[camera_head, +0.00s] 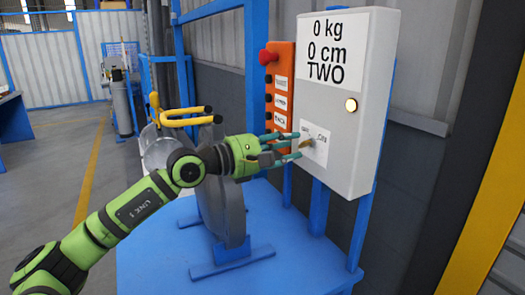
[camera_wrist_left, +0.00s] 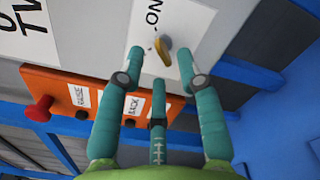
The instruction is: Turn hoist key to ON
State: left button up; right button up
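The hoist key (camera_head: 307,143) is a small brass-coloured key on a white label plate (camera_head: 315,152) low on the grey control box. The word ON shows at the plate's upper right; a smaller, hard-to-read marking is at its upper left. My left gripper (camera_head: 297,146) reaches the plate from the left, its teal fingers spread. In the left wrist view the key (camera_wrist_left: 162,50) sits between two fingertips, with gaps on both sides, and the third finger is lower down. The gripper is open and not closed on the key. Which marking the key points at is unclear. My right gripper is not in view.
The grey control box (camera_head: 352,90) shows "0 kg, 0 cm, TWO" and a lit round lamp (camera_head: 351,105). An orange button panel (camera_head: 280,90) with a red knob (camera_head: 267,57) stands close beside my fingers. A grey flanged shell (camera_head: 222,200) stands on the blue platform (camera_head: 290,250).

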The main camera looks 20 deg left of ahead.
pick_arm(q)
jog(key=v, duration=0.8)
jog(key=shift+s+a, duration=0.2)
jog(key=shift+s, duration=0.05)
